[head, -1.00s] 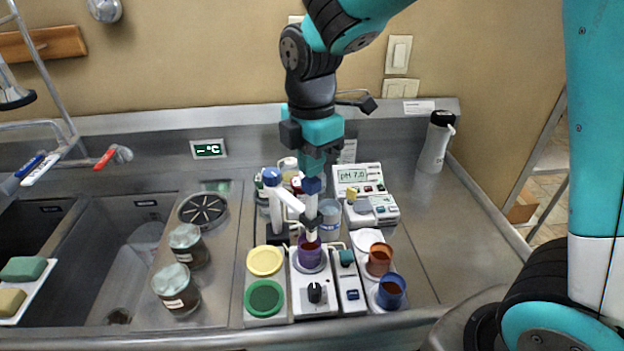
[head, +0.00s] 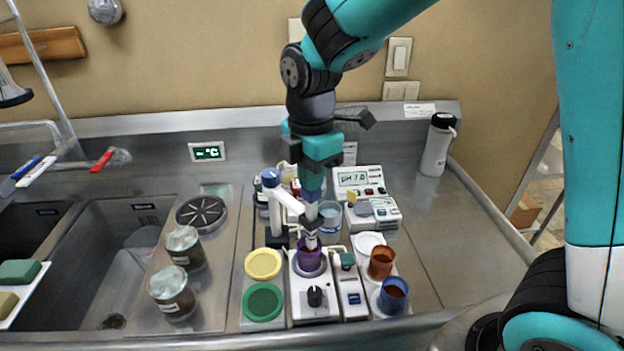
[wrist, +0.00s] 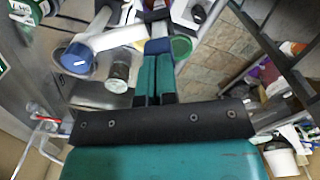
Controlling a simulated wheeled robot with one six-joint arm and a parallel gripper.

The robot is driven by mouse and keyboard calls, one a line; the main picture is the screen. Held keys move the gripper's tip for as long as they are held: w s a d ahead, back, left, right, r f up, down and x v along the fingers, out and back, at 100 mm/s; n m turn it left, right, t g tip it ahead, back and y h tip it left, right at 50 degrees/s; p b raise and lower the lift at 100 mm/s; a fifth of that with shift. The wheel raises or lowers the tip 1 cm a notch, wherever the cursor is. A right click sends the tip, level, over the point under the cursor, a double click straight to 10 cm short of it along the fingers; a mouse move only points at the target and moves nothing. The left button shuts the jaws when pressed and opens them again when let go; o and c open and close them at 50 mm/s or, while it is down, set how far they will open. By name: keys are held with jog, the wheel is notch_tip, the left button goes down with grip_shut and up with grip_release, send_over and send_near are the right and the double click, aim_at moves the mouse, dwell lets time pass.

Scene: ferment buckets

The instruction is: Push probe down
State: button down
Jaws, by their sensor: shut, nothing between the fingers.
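The probe is white with a blue top (head: 311,196) and hangs upright from the white arm of a stand (head: 285,202). Its lower end goes into the purple beaker (head: 310,258) on a white stirrer with a black knob. My gripper (head: 312,187) points straight down with its teal fingers together and empty. The fingertips are at the probe's blue top and seem to touch it. In the wrist view the closed fingers (wrist: 154,72) end at the blue top (wrist: 158,47). The stand's blue-capped post (wrist: 78,58) is to the left there. The probe's tip is hidden inside the beaker.
A pH meter (head: 358,181) stands behind right. Brown (head: 381,262) and blue (head: 393,295) cups are right of the stirrer; yellow (head: 263,264) and green (head: 263,300) lids are left. Two covered jars (head: 173,292) stand further left.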

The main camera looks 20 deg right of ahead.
aim_at(311, 193)
jog(key=shift+f+b, duration=1.15)
jog(key=shift+f, duration=0.7)
jog(key=shift+r, duration=0.1)
jog(key=shift+r+p, duration=2.35)
jog(key=shift+r, duration=0.2)
